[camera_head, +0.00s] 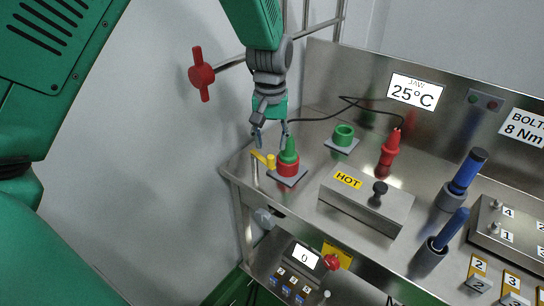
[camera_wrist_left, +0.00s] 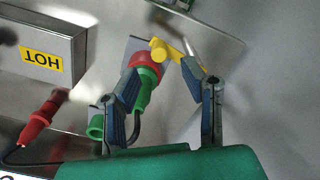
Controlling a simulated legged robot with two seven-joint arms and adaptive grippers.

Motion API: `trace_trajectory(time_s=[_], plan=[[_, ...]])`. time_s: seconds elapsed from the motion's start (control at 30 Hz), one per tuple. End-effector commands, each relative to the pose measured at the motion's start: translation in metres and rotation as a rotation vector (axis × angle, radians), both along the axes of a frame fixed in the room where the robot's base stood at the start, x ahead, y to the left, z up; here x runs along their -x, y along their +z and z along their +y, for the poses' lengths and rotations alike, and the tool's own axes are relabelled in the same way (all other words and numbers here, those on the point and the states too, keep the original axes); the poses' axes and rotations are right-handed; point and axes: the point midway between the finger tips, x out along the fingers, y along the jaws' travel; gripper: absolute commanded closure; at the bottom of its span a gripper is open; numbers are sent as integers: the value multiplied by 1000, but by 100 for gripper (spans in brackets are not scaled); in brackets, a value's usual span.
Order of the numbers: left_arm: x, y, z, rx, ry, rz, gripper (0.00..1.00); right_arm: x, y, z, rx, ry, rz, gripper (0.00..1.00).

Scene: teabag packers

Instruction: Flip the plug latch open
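A green plug (camera_head: 289,152) stands in a red socket (camera_head: 288,170) on a small grey plate at the bench's left end. The yellow latch (camera_head: 264,160) is beside the socket, on its left. My left gripper (camera_head: 271,137) is open just above the plug and latch, pointing down. In the left wrist view, the yellow latch (camera_wrist_left: 160,49) lies beyond the open fingers (camera_wrist_left: 160,75), near the right fingertip. Whether that fingertip touches it I cannot tell. The red socket (camera_wrist_left: 147,63) and green plug (camera_wrist_left: 146,92) show near the left finger. My right gripper is not in view.
A green ring socket (camera_head: 343,136) and a red probe (camera_head: 390,148) with a black cable stand behind. A steel box marked HOT (camera_head: 365,200) is to the right. A red valve handle (camera_head: 202,74) sticks out at the left. The bench's left edge is close to the latch.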

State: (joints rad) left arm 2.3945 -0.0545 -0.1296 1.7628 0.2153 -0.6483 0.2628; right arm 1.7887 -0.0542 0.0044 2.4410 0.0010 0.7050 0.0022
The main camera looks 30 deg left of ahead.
Motion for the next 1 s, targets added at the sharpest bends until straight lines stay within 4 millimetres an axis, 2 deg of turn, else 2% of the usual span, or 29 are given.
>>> trace_trajectory(time_s=[0.03,0.1,0.3,0.67,0.7,0.8,1.0], plan=[[1,-12,0,1,0,3,63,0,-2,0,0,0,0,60],[1,-23,-1,-1,-1,2,63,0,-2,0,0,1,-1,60],[1,-45,-2,-2,-1,1,63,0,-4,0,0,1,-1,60],[0,-50,-1,-2,-1,-1,63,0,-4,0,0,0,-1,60],[0,-50,-1,-2,-1,-1,70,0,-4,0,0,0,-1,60],[0,-50,-1,0,-1,-1,100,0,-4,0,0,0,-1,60],[1,-49,0,-2,-13,0,100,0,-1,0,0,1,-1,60]])
